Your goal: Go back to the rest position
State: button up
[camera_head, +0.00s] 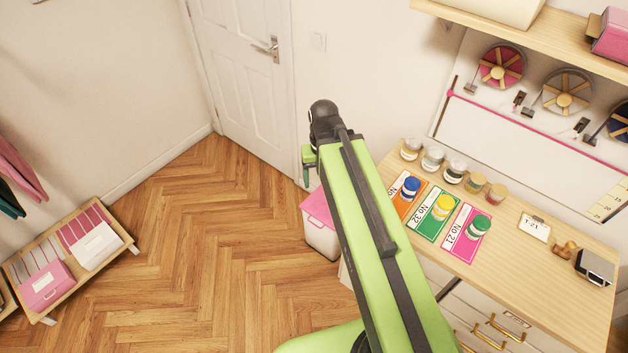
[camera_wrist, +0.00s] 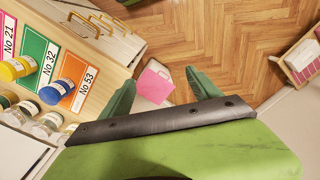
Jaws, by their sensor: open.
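My green arm stretches up across the middle of the head view. My gripper (camera_head: 307,168) is at its far end, out over the floor beside the wooden worktop (camera_head: 550,290). In the wrist view my gripper (camera_wrist: 164,92) shows two green fingers spread apart with nothing between them. Beyond the fingers, a white bin with a pink lid (camera_wrist: 155,82) stands on the floor below. The bin also shows in the head view (camera_head: 322,240), partly hidden by my arm.
Several jars (camera_head: 433,157) stand behind. A door (camera_head: 245,80) is at the back. A low rack (camera_head: 125,240) holds boxes at left. The parquet floor (camera_head: 200,240) is clear.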

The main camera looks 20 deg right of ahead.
jog(key=a+n, duration=0.1)
jog(key=a, duration=0.2)
jog(key=shift+s, duration=0.1)
notch_tip(320, 180, down, 8)
jog(key=b, duration=0.8)
jog(key=shift+f, duration=0.2)
